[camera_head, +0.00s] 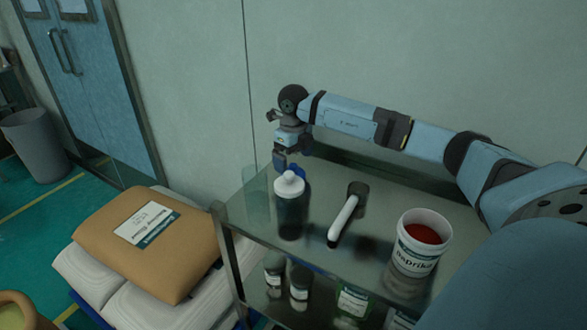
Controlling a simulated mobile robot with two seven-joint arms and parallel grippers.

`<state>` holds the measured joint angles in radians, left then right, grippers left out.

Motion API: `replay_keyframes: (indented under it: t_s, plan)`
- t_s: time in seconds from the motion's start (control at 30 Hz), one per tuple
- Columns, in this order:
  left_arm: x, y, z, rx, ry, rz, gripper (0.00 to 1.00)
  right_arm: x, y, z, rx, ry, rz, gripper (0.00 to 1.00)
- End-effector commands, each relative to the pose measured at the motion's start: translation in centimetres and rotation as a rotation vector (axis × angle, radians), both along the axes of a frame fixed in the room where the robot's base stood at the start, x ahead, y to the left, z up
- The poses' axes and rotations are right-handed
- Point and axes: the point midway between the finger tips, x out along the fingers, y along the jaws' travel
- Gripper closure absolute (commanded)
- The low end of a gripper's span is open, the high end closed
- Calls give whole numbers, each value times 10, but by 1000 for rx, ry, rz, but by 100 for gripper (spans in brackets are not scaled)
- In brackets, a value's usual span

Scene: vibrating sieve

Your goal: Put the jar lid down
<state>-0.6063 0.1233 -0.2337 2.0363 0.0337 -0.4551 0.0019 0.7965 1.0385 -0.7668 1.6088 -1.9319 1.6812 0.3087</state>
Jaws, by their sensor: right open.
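The open white paprika jar (418,245) stands at the right of the metal shelf top, with red powder showing inside. My right gripper (290,162) is open over the back left of the shelf, behind a dark bottle with a white cap (290,205). Blue parts show at its fingertips, and the bottle hides part of the area below. I cannot make out the jar lid for sure. My left gripper is not in view.
A scoop with a white handle (344,219) lies mid-shelf on the metal shelf top (382,202). Several small jars stand on the lower level. Stacked sacks (155,243) lie to the left. The wall is close behind the shelf.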

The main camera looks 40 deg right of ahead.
Motion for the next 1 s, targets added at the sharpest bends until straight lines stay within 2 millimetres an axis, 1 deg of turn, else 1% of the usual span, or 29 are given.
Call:
replay_keyframes:
  t_s: [0.03, 0.2, 0.3, 0.4, 0.57, 1.0]
  plan:
    - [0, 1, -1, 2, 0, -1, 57, 1, 0, 13, -1, -5, 0, 0]
    - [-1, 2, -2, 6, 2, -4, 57, 1, 0, 48, 0, -4, 0, 0]
    - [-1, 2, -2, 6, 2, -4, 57, 1, 0, 63, 0, -3, 0, 0]
    - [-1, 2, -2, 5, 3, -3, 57, 0, 0, 72, 0, 0, 0, 0]
    - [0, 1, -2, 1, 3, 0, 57, 0, 0, 78, 0, 0, 1, 0]
    - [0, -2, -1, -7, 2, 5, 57, 0, 0, 78, 0, 0, 0, 0]
